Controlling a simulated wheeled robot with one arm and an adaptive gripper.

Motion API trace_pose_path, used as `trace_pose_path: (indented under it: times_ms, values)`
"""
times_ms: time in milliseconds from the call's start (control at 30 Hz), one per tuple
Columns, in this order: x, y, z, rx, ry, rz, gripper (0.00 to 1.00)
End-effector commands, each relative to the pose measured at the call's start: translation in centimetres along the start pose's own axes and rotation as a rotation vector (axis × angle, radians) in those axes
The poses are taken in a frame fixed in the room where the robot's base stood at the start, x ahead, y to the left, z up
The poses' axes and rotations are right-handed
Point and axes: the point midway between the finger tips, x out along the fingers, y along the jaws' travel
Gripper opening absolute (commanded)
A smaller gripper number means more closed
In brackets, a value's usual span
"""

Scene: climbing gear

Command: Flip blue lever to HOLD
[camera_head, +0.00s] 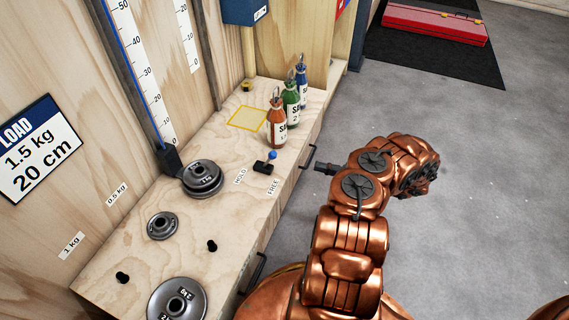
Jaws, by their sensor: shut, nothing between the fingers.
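The blue lever (272,155) stands on the bench as a small blue knob above a black base (262,168). The knob sits right of the base's middle, so the lever seems to tilt toward the right, the side of the FREE label (274,187). The HOLD label (240,176) lies left of it. My gripper (318,168) shows as a narrow dark tip beyond the bench's right edge, right of the lever and apart from it. It is shut and empty.
Orange (277,125), green (291,104) and blue (302,78) bottles stand behind the lever. Weight discs (201,178) lie to its left by the ruler (143,75). A yellow outlined square (246,118) is empty. Dark handles (307,157) line the bench front. Grey floor is open at right.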

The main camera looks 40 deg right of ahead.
Motion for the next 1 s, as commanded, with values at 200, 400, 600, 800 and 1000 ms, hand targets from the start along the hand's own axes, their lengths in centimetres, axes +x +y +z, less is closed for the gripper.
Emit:
trace_pose_path:
  times_ms: [200,400,600,800,1000]
  values:
    - [-1.2,-1.0,0.0,0.024,-0.026,-0.001,0.00]
    - [-1.2,-0.9,0.0,0.024,-0.025,0.000,0.00]
    - [-0.7,-0.9,0.0,0.024,-0.025,0.003,0.00]
    - [1.5,-1.0,0.0,0.025,-0.022,0.003,0.00]
    - [4.5,-1.0,0.1,0.024,-0.022,0.005,0.00]
